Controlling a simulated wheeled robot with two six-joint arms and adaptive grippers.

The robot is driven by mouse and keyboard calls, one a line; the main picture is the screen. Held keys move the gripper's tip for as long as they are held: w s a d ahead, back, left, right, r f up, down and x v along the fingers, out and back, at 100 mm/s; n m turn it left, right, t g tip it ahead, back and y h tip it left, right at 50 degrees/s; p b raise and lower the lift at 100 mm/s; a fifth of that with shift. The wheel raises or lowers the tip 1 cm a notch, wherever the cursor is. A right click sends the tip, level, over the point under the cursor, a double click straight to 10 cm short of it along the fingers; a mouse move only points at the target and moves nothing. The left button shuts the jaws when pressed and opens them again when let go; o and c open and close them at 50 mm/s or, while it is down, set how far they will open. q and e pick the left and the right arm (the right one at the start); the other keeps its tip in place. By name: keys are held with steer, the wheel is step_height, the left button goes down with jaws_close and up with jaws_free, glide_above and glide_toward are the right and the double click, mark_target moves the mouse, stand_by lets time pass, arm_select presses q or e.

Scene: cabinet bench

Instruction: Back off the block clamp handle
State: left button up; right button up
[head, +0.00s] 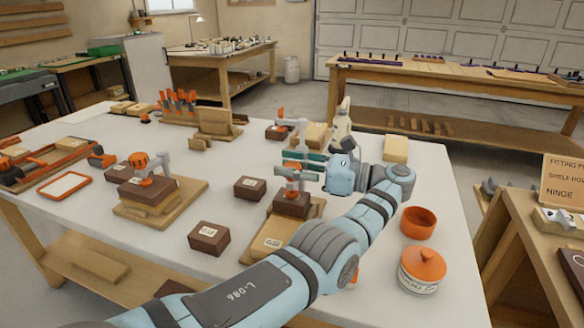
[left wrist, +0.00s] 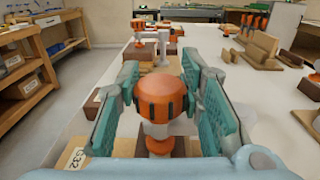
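The clamp's orange handle (head: 293,170) stands above a dark brown block (head: 291,204) on a pale wooden base (head: 268,248). My left gripper (head: 304,164) is at the handle, its two green-padded fingers on either side of it. In the left wrist view the rounded orange handle (left wrist: 162,97) sits between the spread fingers (left wrist: 161,80). Narrow gaps seem to show beside it, so the fingers look open around it; any contact is hard to see. A smaller orange part (left wrist: 158,146) shows below the handle. My right gripper is not in view.
Another clamp (head: 150,170) on a block stands to the left, and one more (head: 283,122) stands behind. Loose brown blocks (head: 209,238) lie on the white bench. An orange bowl (head: 418,222) and a lidded jar (head: 422,270) stand right of my arm. A bottle (head: 341,126) stands behind the gripper.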

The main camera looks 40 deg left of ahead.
mark_target(290, 165)
arm_select(q)
steer(key=o, duration=0.4)
steer(key=shift+o, duration=0.2)
step_height(290, 165, up, 10)
steer(key=shift+f, duration=0.1)
